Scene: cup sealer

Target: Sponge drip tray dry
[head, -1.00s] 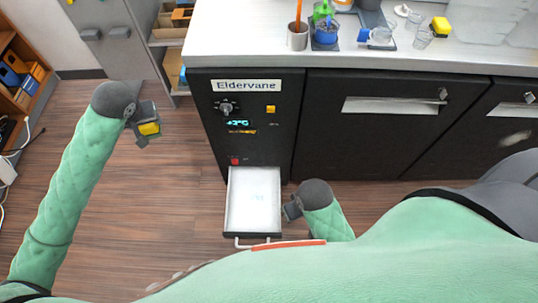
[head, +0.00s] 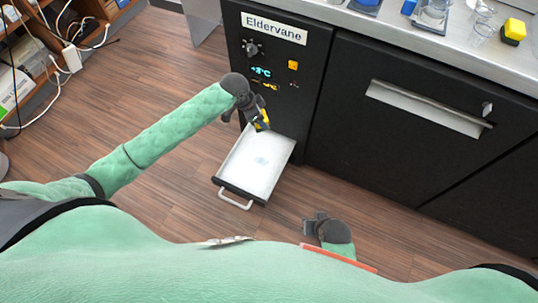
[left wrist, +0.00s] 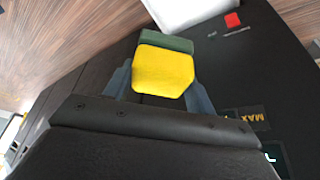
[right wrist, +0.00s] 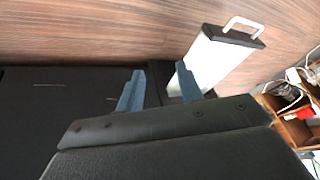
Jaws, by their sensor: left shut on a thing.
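The white drip tray (head: 250,165) is pulled out of the black machine's base, with a faint greenish wet patch near its middle. My left gripper (head: 260,122) is above the tray's inner end, close to the machine front. It is shut on a yellow sponge (left wrist: 163,70) with a green back layer, seen between its fingers in the left wrist view. My right gripper (head: 312,225) is empty and low over the floor, right of the tray. In the right wrist view its fingers (right wrist: 158,88) stand apart, and the tray (right wrist: 215,58) shows beyond them.
The black Eldervane machine (head: 275,100) and black cabinets (head: 400,140) stand behind the tray. The tray's handle (head: 236,202) points toward me. Wood floor (head: 160,110) is clear left of the tray.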

